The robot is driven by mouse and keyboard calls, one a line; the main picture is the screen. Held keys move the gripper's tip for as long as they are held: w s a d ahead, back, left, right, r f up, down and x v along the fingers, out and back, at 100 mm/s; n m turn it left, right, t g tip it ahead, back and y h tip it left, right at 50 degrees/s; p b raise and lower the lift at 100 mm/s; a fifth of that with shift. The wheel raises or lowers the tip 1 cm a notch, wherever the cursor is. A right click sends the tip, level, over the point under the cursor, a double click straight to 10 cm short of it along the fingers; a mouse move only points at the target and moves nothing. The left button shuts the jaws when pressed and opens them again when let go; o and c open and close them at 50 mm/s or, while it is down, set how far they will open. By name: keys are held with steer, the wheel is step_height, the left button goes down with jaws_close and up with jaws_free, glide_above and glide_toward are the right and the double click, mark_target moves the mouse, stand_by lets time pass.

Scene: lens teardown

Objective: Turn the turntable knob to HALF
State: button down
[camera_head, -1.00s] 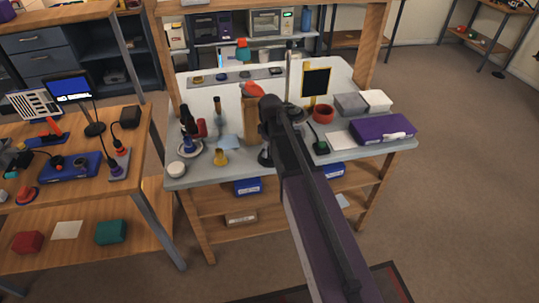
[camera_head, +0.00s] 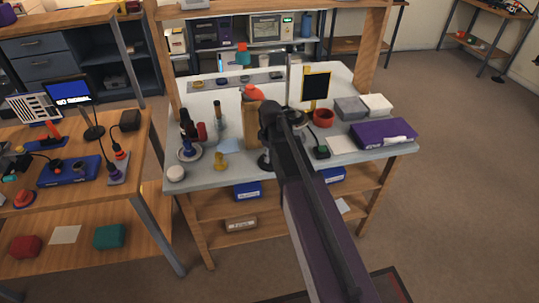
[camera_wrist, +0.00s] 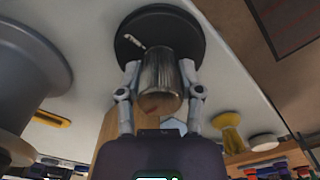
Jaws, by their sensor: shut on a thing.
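The turntable knob (camera_wrist: 158,82) is a shiny metal cylinder in the wrist view. A dark round disc (camera_wrist: 185,35) is at its far end, and a short white pointer (camera_wrist: 130,41) lies beside the knob over the disc. My gripper (camera_wrist: 160,72) has one finger on each side of the knob and is shut on it. In the head view a dark round base (camera_head: 264,161) shows on the grey-white bench (camera_head: 225,180) beside my arm, which hides the knob and my fingers. I cannot read a HALF mark in either view.
A wooden block (camera_head: 252,122) and a yellow piece (camera_head: 220,161) stand left of my arm. A red bowl (camera_head: 323,118), a black-faced yellow-framed panel (camera_head: 317,87) and a purple case (camera_head: 383,133) are to the right. Dark bottles (camera_head: 188,130) stand at the bench's left.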

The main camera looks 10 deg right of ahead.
steer(key=shift+m, duration=0.5)
steer(key=m, duration=0.3)
steer(key=shift+m, duration=0.3)
steer(key=m, duration=1.3)
stand_by(0.4)
steer(key=shift+c, duration=1.3)
jaws_free()
